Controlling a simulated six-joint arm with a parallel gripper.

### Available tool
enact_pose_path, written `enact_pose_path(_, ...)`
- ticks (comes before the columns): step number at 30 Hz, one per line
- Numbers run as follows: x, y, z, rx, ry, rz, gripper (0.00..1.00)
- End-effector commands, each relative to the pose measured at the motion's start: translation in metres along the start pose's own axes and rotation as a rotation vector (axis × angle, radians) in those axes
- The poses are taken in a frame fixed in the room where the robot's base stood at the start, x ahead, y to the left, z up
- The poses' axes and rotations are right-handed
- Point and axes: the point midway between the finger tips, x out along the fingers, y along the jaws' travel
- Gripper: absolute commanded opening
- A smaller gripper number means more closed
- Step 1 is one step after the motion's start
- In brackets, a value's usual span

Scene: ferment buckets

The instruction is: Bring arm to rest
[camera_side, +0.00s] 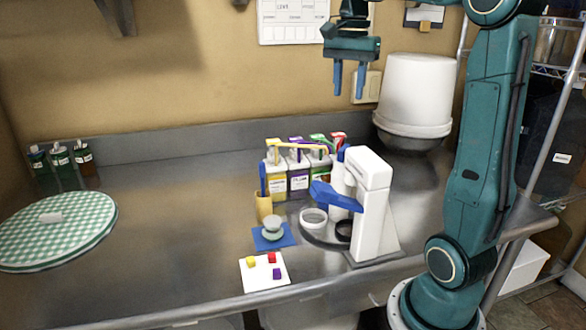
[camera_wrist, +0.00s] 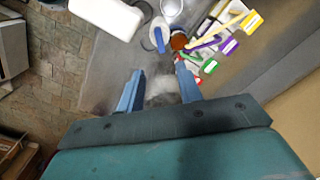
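My gripper (camera_side: 349,78) is raised high above the back of the steel counter, in front of the tan wall. Its two blue fingers stand apart with nothing between them in the side view. In the wrist view my gripper (camera_wrist: 160,90) also has its fingers spread, pointing down toward the counter. A blurred grey-white round shape shows behind the fingers there; I cannot tell what it is. My teal arm rises at the right of the side view and bends over to the gripper.
Below are several colour-labelled bottles (camera_side: 299,178), a white machine (camera_side: 370,205) with a blue lever, and a white card (camera_side: 264,280) with small cubes. A checked round mat (camera_side: 60,245) lies left. The counter's left middle is clear.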

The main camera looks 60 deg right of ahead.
Motion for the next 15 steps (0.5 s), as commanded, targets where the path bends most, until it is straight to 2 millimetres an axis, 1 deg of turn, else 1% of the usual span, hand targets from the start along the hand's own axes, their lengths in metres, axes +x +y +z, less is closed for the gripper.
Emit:
enact_pose_path(5, 0.000, 0.000, 0.000, -0.002, 0.000, 0.000, 0.35)
enact_pose_path(8, 0.000, 0.001, 0.004, -0.020, 0.003, -0.004, 0.35)
enact_pose_path(11, 0.001, 0.001, 0.013, -0.066, 0.013, -0.017, 0.35)
enact_pose_path(14, 0.003, 0.003, 0.028, -0.148, 0.028, -0.036, 0.35)
enact_pose_path(15, 0.004, 0.004, 0.036, -0.189, 0.036, -0.046, 0.35)
